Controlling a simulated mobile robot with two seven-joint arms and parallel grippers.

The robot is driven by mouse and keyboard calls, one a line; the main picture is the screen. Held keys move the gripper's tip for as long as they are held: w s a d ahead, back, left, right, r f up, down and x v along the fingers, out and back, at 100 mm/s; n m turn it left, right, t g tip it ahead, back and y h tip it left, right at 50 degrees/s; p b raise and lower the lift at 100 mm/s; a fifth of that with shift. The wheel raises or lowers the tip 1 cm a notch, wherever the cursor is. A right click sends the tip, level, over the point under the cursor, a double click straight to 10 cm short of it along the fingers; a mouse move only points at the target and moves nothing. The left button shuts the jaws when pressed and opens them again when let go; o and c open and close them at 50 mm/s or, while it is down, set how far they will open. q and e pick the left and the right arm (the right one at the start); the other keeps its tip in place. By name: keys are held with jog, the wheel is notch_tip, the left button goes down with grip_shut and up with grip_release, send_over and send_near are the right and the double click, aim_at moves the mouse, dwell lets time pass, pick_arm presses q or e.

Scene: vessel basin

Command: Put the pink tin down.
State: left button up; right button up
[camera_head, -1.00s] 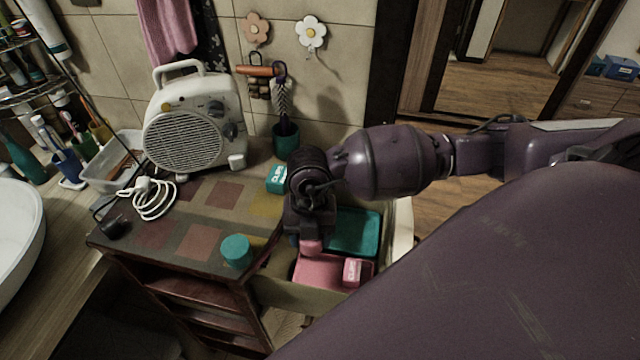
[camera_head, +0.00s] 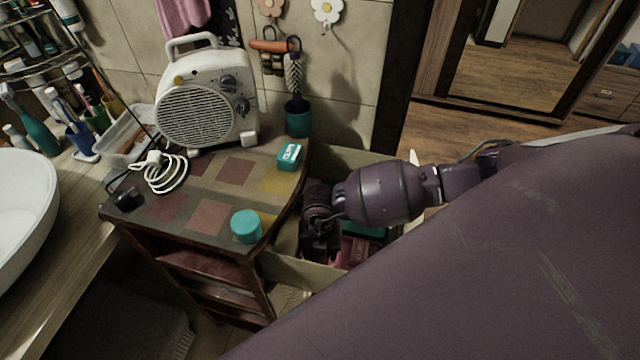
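My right gripper (camera_head: 320,250) reaches down inside the cream bin (camera_head: 303,273) beside the cabinet. Its fingertips are hidden by its own body and the bin's near wall, so I cannot tell whether it is open or shut. No pink tin can be made out at the gripper now. A pink tray (camera_head: 355,250) shows in part just right of the gripper, in the bin. A teal tray (camera_head: 379,234) shows as a sliver behind it, mostly covered by my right arm. My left gripper is not in view.
On the cabinet top (camera_head: 208,217) stand a teal round tin (camera_head: 246,227), a teal labelled box (camera_head: 290,156), a white fan heater (camera_head: 207,105) with a coiled cord, and a dark green cup (camera_head: 298,119). A white basin (camera_head: 25,205) is at the left.

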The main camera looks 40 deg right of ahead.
jog(key=shift+f, duration=0.55)
jog(key=shift+f, duration=0.15)
jog(key=o, duration=0.7)
notch_tip(320, 180, up, 12)
jog(key=w, duration=0.1)
jog(key=shift+d, duration=0.45)
jog(key=shift+w, duration=0.1)
